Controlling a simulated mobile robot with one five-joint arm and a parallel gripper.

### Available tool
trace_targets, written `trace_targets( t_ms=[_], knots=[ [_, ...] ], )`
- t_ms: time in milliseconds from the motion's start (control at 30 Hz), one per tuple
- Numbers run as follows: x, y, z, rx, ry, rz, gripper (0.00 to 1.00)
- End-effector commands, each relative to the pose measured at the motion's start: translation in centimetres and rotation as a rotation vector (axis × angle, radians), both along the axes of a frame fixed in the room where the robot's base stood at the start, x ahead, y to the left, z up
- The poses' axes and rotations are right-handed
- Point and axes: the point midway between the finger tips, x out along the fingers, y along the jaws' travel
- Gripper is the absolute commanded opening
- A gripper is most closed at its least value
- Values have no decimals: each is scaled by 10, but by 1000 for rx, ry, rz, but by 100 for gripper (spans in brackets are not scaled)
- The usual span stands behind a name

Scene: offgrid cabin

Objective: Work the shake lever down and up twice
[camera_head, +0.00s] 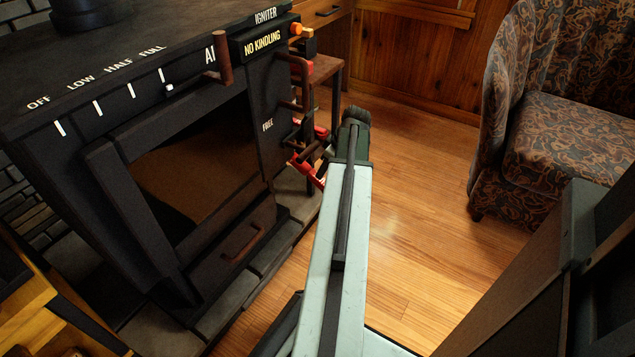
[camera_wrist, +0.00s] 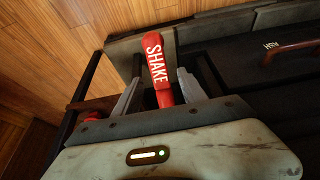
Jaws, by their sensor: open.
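The shake lever (camera_wrist: 156,58) is a red handle with white SHAKE lettering in the wrist view. My gripper (camera_wrist: 160,78) is open, with one grey finger on each side of the lever's lower part. A gap shows on each side, wider on the right, and I cannot tell whether either finger touches. In the head view, red parts (camera_head: 308,172) show beside the stove's right side, near the end of my arm. I cannot tell there which is the shake lever, and my arm hides the gripper's fingers.
The dark stove (camera_head: 65,158) stands at left, with a control strip and an open-fronted chamber. An ash drawer handle (camera_head: 243,243) is low on its front. A patterned armchair (camera_head: 570,130) stands at right.

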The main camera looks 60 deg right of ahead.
Motion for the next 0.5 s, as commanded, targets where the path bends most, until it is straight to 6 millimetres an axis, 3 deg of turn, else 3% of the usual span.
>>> trace_targets(
  t_ms=[167,500],
  knots=[
    [-3,-4,-7,0,0,-9,49],
    [15,-6,-62,-1,0,-11,49]
  ],
)
